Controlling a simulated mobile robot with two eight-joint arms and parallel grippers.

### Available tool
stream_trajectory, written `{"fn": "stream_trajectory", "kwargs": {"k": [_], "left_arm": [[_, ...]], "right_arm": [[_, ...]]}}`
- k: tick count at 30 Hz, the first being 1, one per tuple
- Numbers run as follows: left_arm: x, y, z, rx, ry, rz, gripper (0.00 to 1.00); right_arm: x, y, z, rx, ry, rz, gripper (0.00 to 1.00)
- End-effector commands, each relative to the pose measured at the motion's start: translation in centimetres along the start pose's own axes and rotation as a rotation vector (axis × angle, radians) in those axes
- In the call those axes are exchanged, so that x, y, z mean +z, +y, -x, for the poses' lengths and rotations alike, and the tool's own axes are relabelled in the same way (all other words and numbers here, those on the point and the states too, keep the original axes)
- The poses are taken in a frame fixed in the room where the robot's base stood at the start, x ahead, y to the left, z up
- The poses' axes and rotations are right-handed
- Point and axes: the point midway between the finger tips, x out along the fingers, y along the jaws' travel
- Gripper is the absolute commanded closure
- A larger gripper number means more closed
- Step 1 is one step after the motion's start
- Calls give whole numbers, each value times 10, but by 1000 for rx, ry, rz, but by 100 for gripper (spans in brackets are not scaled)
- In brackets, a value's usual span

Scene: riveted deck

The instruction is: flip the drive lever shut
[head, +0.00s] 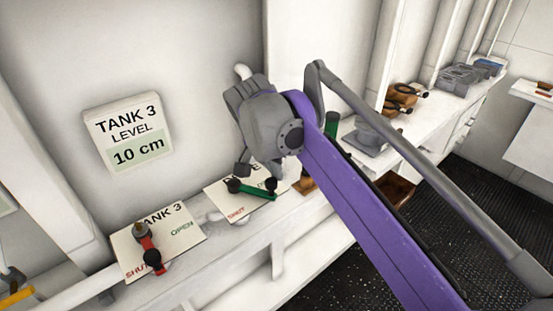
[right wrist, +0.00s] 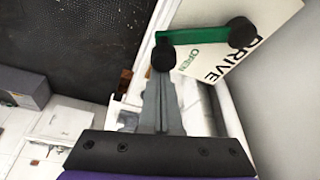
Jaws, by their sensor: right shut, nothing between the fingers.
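The drive lever (head: 252,190) is a green bar with a black end at each side, mounted on a white plate (head: 221,192). In the head view its red SHUT label is at lower left. In the right wrist view the lever (right wrist: 200,36) runs from a larger black hub near the word DRIVE to a black knob beside the green OPEN label. My right gripper (head: 272,170) is above the plate by the knob end. In the right wrist view the gripper (right wrist: 162,80) is shut and empty, its tips at the knob; I cannot tell whether they touch. My left gripper is not in view.
A TANK 3 plate (head: 186,221) with a red lever (head: 149,246) stands to the left on the same ledge. A wall sign (head: 127,131) reads TANK 3 level 10 cm. A counter with several grey and brown objects runs to the right. A dark riveted floor (head: 480,190) lies beyond.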

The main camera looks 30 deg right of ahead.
Motion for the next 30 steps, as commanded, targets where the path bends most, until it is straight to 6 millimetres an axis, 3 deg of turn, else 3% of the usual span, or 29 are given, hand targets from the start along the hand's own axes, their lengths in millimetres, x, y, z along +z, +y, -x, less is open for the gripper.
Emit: {"fn": "stream_trajectory", "kwargs": {"k": [4,15,30], "left_arm": [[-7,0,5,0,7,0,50],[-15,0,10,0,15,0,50],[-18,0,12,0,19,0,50]], "right_arm": [[13,3,7,44,-1,-126,100],[40,6,15,42,-1,-125,100],[52,5,19,44,-2,-126,100]]}}
